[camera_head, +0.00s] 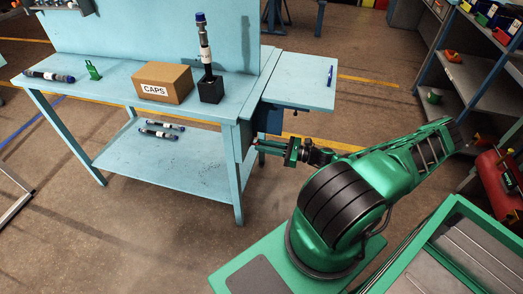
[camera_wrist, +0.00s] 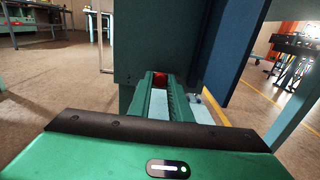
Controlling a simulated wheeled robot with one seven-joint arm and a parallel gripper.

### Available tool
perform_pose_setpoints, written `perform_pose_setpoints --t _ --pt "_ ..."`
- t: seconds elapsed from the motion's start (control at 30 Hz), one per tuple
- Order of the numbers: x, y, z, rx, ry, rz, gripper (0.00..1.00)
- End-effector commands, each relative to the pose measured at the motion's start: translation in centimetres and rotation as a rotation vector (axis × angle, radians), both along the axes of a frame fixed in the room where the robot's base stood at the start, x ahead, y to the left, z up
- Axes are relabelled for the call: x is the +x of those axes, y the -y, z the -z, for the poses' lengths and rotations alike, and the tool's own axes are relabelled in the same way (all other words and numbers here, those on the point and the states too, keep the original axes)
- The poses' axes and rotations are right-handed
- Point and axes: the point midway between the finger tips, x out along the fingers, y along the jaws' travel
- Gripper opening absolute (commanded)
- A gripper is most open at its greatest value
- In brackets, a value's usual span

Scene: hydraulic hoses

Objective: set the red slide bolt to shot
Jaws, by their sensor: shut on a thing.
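The red slide bolt shows as a small red part (camera_wrist: 159,79) in the wrist view, between my fingertips and close to the dark bench side. Its track and which end it sits at are hidden. My gripper (camera_head: 259,147) reaches left to the right end of the blue workbench (camera_head: 232,135), just below the side shelf. In the wrist view my gripper (camera_wrist: 164,83) is shut on the red part. In the head view the bolt is too small and covered to make out.
The side shelf (camera_head: 300,82) with a blue pen-like item (camera_head: 330,75) overhangs near my gripper. A CAPS box (camera_head: 162,82), a black holder (camera_head: 211,90) with an upright hose and a lying hose (camera_head: 49,76) are on the bench. Racks (camera_head: 470,75) stand right.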

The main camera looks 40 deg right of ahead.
Motion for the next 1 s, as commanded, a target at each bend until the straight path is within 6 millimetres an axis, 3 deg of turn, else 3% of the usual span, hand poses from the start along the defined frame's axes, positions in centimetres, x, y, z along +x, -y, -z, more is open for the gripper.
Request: perform_pose_setpoints --t 0.1,0.33,0.37,0.4,0.43,0.77,1.0 --pt "0.7 1.0 0.0 -0.002 -0.001 0.0 0.0" --pt "0.8 1.2 0.0 -0.002 0.0 0.007 0.0" --pt "0.8 1.2 0.0 -0.004 0.0 0.007 0.25" --pt "0.8 1.2 0.0 -0.004 0.0 0.008 0.34" --pt "0.8 1.2 0.0 -0.004 0.0 0.007 0.36" --pt "0.5 1.2 0.0 -0.001 0.0 0.003 0.36" --pt "-2.0 3.2 0.1 -0.003 -0.003 0.007 0.36"
